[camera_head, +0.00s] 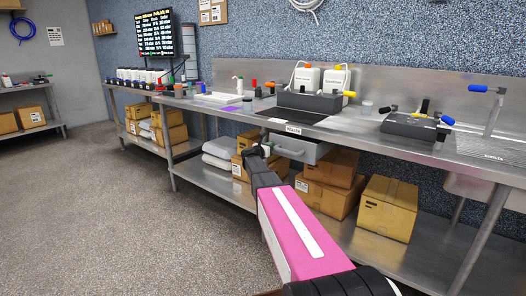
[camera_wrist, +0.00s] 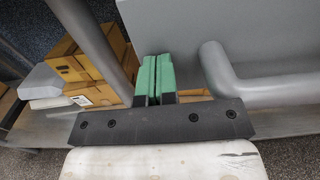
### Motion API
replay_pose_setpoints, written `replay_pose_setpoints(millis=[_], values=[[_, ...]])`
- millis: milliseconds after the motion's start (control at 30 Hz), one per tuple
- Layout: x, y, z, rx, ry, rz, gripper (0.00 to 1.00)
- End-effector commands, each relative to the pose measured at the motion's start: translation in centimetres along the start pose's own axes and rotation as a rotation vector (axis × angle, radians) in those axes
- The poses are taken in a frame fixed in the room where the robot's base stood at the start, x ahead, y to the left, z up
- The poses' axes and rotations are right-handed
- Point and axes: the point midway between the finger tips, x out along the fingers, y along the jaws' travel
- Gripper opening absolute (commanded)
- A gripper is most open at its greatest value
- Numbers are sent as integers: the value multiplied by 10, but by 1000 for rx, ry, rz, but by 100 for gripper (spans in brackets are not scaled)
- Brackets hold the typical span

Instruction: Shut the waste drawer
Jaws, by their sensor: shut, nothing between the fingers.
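The waste drawer (camera_head: 310,152) is a grey box under the bench top, below a small white label (camera_head: 293,129). It seems to stick out a little, but how far is hard to tell. Its bar handle (camera_head: 288,153) runs across the front. In the wrist view the grey drawer front (camera_wrist: 265,25) fills the upper right, with the thick handle (camera_wrist: 270,92) at the right. My gripper (camera_head: 262,148) is at the left end of the drawer front. Its green fingertips (camera_wrist: 154,75) are together and empty, left of the handle. Whether they touch the front I cannot tell.
Cardboard boxes (camera_head: 388,207) stand on the lower shelf (camera_head: 215,180), some below the drawer. A metal bench leg (camera_wrist: 90,35) is left of my fingers. The bench top (camera_head: 360,138) holds bottles and tools. The floor (camera_head: 120,200) at left is clear.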

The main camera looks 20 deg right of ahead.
Motion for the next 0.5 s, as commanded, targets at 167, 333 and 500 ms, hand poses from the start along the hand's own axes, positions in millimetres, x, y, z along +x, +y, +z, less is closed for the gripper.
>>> replay_pose_setpoints(millis=[167, 333, 500], values=[[22, 1, 0, 0, -1, 0, 0], [30, 0, 0, 0, -1, 0, 0], [32, 0, 1, 0, -1, -1, 0]])
